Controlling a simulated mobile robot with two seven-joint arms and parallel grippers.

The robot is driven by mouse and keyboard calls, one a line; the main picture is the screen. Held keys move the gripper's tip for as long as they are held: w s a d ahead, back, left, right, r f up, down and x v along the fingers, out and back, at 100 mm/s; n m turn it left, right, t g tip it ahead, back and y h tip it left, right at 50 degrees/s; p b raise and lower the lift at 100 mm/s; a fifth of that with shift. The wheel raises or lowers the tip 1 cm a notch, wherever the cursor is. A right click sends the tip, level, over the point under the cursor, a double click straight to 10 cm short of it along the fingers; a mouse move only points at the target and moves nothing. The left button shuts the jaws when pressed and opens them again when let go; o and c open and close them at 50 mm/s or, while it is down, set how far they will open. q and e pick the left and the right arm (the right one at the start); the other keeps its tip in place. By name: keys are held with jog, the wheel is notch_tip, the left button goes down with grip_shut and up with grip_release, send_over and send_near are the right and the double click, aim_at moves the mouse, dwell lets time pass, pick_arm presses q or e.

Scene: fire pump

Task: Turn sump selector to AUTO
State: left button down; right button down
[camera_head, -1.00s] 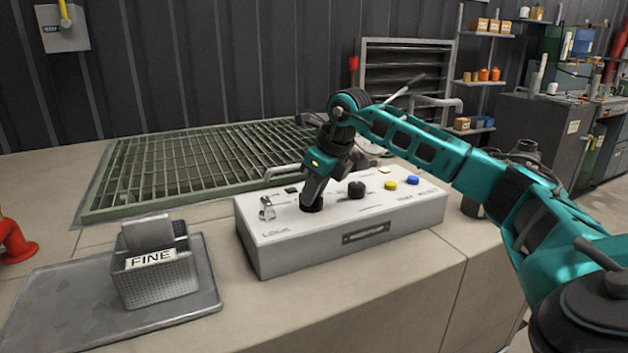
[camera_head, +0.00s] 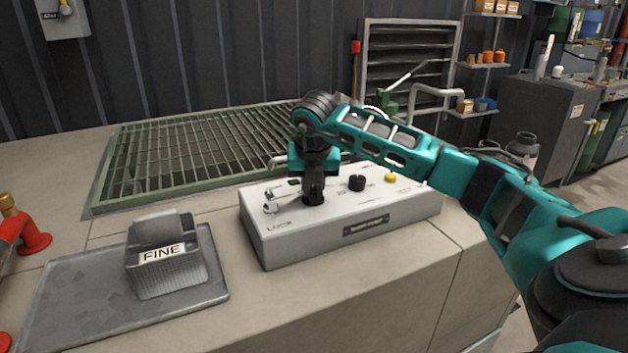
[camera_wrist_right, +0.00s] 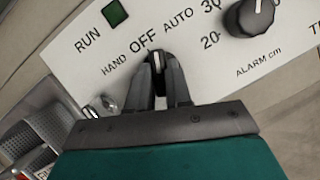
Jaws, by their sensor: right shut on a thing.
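The sump selector is a small black knob (camera_wrist_right: 158,62) on the white control box (camera_head: 350,230), with HAND, OFF and AUTO printed around it. My right gripper (camera_wrist_right: 162,82) is shut on the knob, one finger on each side. A pale mark on the knob points up in the wrist view, near OFF; I cannot tell its exact setting. In the head view my right gripper (camera_head: 314,197) comes down nearly upright on the box and hides most of the knob. My left gripper is not in view.
A green RUN lamp (camera_wrist_right: 115,13), a toggle switch (camera_head: 271,203) and a black alarm dial (camera_head: 357,183) are close to the gripper. A yellow button (camera_head: 390,178) is further right. A FINE basket (camera_head: 165,262) stands on a grey tray (camera_head: 60,310) at left.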

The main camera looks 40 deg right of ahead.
jog(key=m, duration=0.2)
jog(key=shift+w+a+r+m+g+h+p, duration=0.1)
jog(key=shift+m+g+h+p, duration=0.2)
jog(key=shift+m+g+p, duration=0.1)
jog(key=shift+m+g, duration=0.3)
jog(key=shift+m, duration=0.5)
jog(key=shift+w+m+g+h+p, duration=0.1)
jog(key=shift+m+g+h+p, duration=0.35)
jog(key=shift+m, duration=0.85)
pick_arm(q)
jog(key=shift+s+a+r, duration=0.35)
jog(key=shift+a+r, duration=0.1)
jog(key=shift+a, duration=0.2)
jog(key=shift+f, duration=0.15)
pick_arm(e)
jog(key=shift+m, duration=0.3)
jog(key=c, duration=1)
grip_release()
jog(key=shift+c, duration=0.2)
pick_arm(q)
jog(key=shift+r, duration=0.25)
